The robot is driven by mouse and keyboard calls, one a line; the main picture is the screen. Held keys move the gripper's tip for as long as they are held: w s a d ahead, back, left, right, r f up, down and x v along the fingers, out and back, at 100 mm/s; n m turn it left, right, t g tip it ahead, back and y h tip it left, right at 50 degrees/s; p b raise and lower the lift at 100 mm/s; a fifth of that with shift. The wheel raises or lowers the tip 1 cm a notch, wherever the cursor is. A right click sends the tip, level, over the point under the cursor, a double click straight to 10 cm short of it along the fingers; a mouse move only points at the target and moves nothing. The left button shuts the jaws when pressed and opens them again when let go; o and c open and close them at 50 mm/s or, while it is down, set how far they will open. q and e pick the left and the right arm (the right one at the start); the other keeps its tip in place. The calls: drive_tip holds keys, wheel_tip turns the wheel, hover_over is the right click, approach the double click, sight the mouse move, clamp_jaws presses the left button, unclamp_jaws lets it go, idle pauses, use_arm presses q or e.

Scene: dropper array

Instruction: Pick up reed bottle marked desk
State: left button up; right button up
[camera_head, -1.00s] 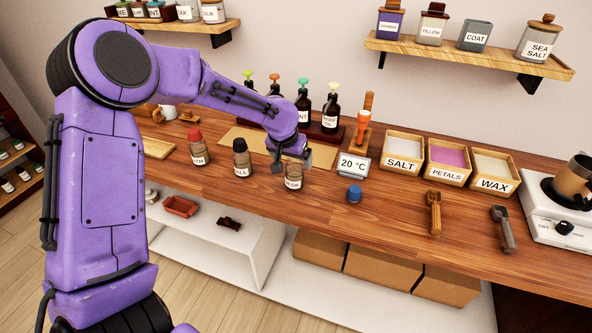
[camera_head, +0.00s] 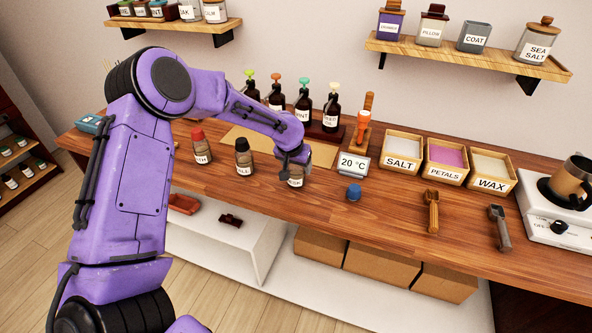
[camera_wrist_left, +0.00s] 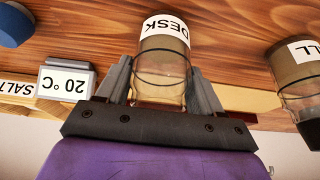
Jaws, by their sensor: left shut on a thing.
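The reed bottle (camera_head: 296,180), brownish glass with a white label, stands on the wooden counter. In the left wrist view its label reads DESK, and the bottle (camera_wrist_left: 162,70) is between the two grey fingers. My left gripper (camera_head: 294,160) is shut on it from above and behind, hiding its top. The same gripper (camera_wrist_left: 162,88) shows at close range. I cannot tell any gap between the bottle's base and the counter. My right gripper is not in view.
Left of it stand a black-capped bottle (camera_head: 243,158) and a red-capped bottle (camera_head: 201,146). A blue cap (camera_head: 354,191) lies to the right. A temperature display (camera_head: 354,166) and pump bottles (camera_head: 331,107) stand behind. The counter's front edge is close.

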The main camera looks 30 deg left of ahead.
use_arm(q)
drive_tip(key=shift+f, duration=0.1)
drive_tip(key=shift+w+r, duration=0.1)
drive_tip(key=shift+r, duration=0.75)
drive_tip(key=s+d+r+p, duration=0.2)
drive_tip(key=s+d+r, duration=0.2)
drive_tip(key=s+r, duration=0.7)
drive_tip(key=shift+s+r, duration=0.15)
drive_tip(key=shift+s, duration=1.05)
